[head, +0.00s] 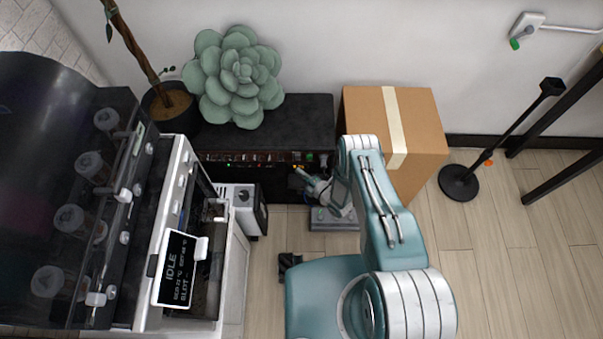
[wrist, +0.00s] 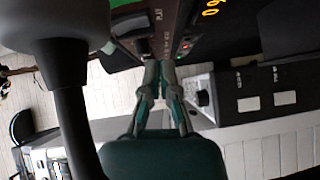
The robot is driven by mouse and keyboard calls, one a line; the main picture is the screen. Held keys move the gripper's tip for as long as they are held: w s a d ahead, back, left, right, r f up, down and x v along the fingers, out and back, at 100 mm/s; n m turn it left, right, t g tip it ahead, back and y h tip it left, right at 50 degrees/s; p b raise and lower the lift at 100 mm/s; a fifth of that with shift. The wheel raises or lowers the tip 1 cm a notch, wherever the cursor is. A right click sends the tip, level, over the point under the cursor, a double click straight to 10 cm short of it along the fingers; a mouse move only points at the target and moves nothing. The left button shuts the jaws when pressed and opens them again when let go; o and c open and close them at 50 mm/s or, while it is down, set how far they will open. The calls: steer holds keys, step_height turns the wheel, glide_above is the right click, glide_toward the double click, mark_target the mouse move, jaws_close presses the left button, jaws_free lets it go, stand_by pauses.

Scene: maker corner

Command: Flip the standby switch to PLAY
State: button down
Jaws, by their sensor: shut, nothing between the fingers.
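A black amplifier (head: 300,118) stands against the wall in the head view, with a row of small controls along its front edge. My gripper (head: 302,172) is at the right part of that front panel. In the wrist view, the panel (wrist: 172,25) runs close beyond my gripper (wrist: 158,66), whose fingers are together with nothing between them. A "PLAY" label (wrist: 156,20) shows on the panel, just past the fingertips. I cannot clearly make out the standby switch or its position; the fingers and a dark grey part in front partly cover that area. Contact with the panel cannot be told.
A cardboard box (head: 425,135) stands right of the amplifier, and a green succulent (head: 240,72) rests on top. A small white-and-black device (head: 246,207) and a grey pedal-like box (head: 332,224) are in front. A large machine (head: 170,210) fills the left.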

steer(key=f+v, duration=0.2)
steer(key=v, duration=0.8)
steer(key=shift+s, duration=0.25)
